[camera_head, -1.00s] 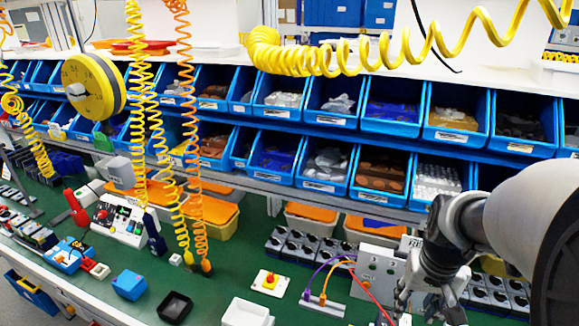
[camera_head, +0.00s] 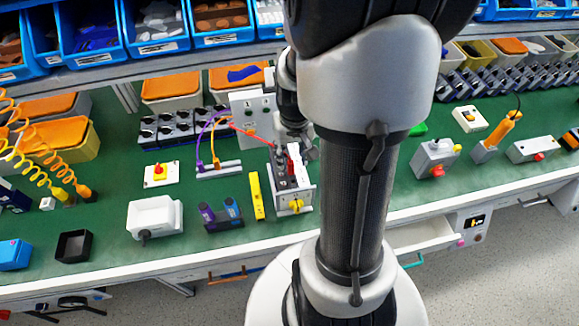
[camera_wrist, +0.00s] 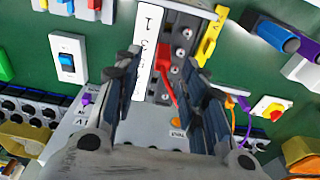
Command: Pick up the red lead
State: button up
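The red lead (camera_head: 250,133) runs from the upright grey panel (camera_head: 252,108) to the rotary switch unit (camera_head: 303,200), which has a yellow knob on its front. In the wrist view the red lead's plug end (camera_wrist: 165,72) lies between the two fingers of my gripper (camera_wrist: 162,62), near a row of round terminals. My gripper is open, with a gap visible on both sides of the lead. In the head view my gripper (camera_head: 305,145) is above the back of the switch unit, its fingers partly hidden by the unit and my arm.
Purple and orange leads (camera_head: 213,140) arch beside the panel on the left. Dark blue cylinders (camera_head: 222,213) and a white box (camera_head: 154,215) are further left. Blue bins (camera_head: 153,28) line the back.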

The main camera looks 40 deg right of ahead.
aim_at(291, 162)
jog(key=f+b, duration=0.1)
jog(key=f, duration=0.1)
jog(key=f+b, duration=0.1)
jog(key=f, duration=0.1)
jog(key=shift+w+f, duration=0.2)
jog(key=shift+f, duration=0.2)
jog(key=shift+r, duration=0.1)
jog(key=shift+c, duration=0.4)
jog(key=c, duration=0.8)
